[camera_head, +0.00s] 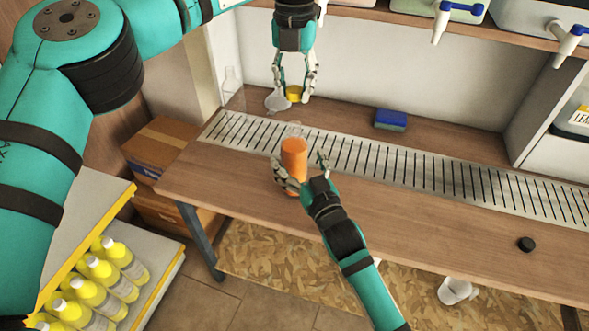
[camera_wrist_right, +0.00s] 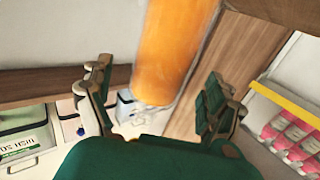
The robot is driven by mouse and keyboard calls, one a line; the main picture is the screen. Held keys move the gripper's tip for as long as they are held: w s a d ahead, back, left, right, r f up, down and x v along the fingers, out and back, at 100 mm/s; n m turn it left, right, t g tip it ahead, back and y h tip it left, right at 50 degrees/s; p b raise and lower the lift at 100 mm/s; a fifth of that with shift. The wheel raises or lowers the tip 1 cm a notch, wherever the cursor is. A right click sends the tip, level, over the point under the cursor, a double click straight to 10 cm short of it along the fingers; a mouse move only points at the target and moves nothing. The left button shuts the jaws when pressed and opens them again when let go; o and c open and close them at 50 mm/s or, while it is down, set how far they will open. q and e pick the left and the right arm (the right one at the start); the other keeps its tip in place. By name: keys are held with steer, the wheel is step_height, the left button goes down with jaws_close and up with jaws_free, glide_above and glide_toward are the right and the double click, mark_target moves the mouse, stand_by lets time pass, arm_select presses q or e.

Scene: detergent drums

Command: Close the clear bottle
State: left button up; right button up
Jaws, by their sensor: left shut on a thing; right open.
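The clear bottle (camera_head: 294,158), filled with orange liquid, stands upright on the wooden counter at the front edge of the drain grate. Its clear neck shows above the liquid, with no cap seen on it. My right gripper (camera_head: 300,168) is open with its fingers on either side of the bottle. In the right wrist view the orange bottle (camera_wrist_right: 175,50) rises between the spread fingers (camera_wrist_right: 157,85); contact is not clear. My left gripper (camera_head: 296,90) is shut on a yellow cap (camera_head: 294,94), held above and behind the bottle.
A metal drain grate (camera_head: 430,172) runs along the counter. A blue sponge (camera_head: 391,119) lies behind it, and a black cap (camera_head: 526,243) lies at right. An empty clear bottle (camera_head: 231,82) stands at back left. Drums with taps (camera_head: 442,20) sit on the shelf above.

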steer(key=shift+x, duration=1.35)
steer(key=c, duration=1.8)
arm_select(q)
steer(key=shift+f, duration=2.45)
steer(key=shift+f, duration=0.9)
steer(key=shift+f, duration=0.55)
arm_select(e)
jaws_close()
